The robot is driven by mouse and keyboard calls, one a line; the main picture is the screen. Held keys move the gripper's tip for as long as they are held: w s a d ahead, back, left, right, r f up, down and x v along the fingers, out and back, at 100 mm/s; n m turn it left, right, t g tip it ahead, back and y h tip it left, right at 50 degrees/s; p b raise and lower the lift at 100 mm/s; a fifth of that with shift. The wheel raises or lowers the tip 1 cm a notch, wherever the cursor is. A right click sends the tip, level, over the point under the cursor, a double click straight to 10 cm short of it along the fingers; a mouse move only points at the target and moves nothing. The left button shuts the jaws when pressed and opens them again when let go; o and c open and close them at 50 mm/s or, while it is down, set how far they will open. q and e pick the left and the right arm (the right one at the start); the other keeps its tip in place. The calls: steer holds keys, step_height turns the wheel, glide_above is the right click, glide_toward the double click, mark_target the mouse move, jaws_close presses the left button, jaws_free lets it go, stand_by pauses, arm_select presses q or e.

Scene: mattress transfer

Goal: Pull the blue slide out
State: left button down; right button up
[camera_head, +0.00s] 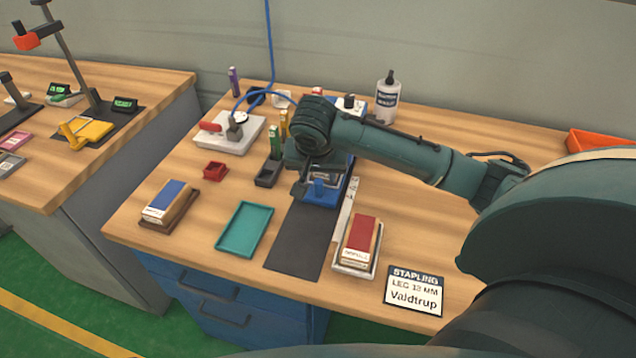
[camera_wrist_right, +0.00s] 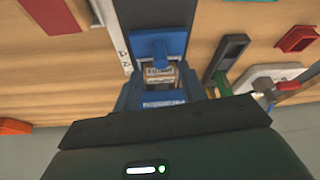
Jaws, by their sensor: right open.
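A blue fixture (camera_head: 332,194) stands at the back end of a dark mat, partly hidden under my right arm. In the right wrist view its blue slide (camera_wrist_right: 172,42) shows as a flat plate with a raised blue tab (camera_wrist_right: 160,54). Behind the tab is a pale labelled block (camera_wrist_right: 160,76) inside the blue body (camera_wrist_right: 150,100). My right gripper (camera_head: 303,184) is open, over the left front side of the fixture. I cannot tell whether it touches the tab. My left gripper is not in view.
A dark mat (camera_head: 298,240) lies in front of the fixture, bare. A teal tray (camera_head: 245,230), a red-topped box (camera_head: 358,240), a blue-topped box (camera_head: 168,202) and a small red tray (camera_head: 215,171) lie around it. A white bottle (camera_head: 387,100) stands behind. A cable (camera_head: 270,50) hangs down.

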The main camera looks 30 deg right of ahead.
mark_target(319, 182)
steer(key=x, duration=0.5)
steer(key=shift+w+f, duration=0.15)
steer(key=shift+f, duration=0.2)
steer(key=shift+c, duration=0.3)
jaws_close()
